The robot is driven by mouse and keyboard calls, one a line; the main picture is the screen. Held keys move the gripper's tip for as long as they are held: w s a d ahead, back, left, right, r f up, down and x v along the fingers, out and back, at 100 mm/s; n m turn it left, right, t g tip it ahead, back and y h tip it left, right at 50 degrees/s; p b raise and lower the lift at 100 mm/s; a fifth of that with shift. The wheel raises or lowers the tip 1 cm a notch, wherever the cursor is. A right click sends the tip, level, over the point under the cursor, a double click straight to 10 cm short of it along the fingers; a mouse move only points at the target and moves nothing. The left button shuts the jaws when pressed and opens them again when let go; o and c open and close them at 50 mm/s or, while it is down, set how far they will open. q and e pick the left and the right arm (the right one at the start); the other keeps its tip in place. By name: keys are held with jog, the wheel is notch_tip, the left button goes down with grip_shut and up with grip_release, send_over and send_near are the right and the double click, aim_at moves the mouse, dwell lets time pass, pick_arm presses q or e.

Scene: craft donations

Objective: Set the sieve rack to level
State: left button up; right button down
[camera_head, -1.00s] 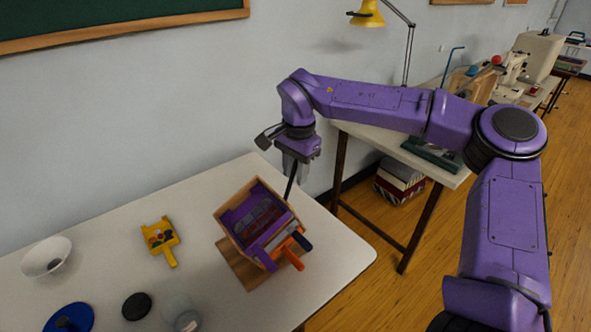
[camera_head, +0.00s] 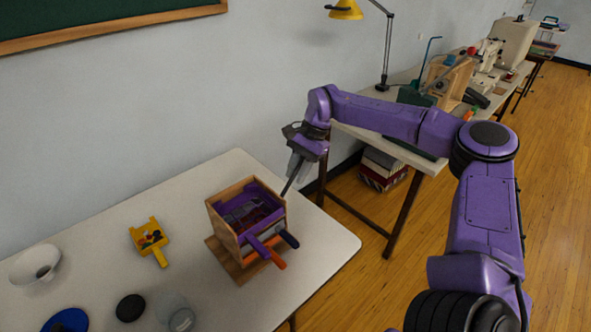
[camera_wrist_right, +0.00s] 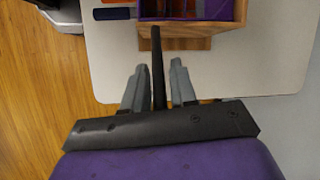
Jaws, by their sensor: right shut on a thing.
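The sieve rack (camera_head: 225,232) is a wooden box on a wooden base (camera_head: 240,266), on the white table. Purple sieve parts show inside it, and purple, orange and dark blue handles stick out at its front right. My right gripper (camera_head: 298,165) is just right of the rack, above the table's back edge. It is shut on a dark rod that slants down to the rack's side. The wrist view shows the rod (camera_wrist_right: 157,55) between the fingers, reaching the rack (camera_wrist_right: 200,28). My left gripper is out of view.
Left of the rack lie a yellow scoop (camera_head: 149,240) with small pieces, a white bowl (camera_head: 35,262), a black disc (camera_head: 130,307), a blue dish (camera_head: 68,320) and a clear jar (camera_head: 172,308). The table's right front is clear. A second table stands behind.

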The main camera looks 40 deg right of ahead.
jog(key=c, duration=1.2)
grip_release()
jog(key=shift+o, duration=0.2)
jog(key=b+v, duration=0.1)
jog(key=v, duration=0.9)
jog(key=shift+r, duration=0.25)
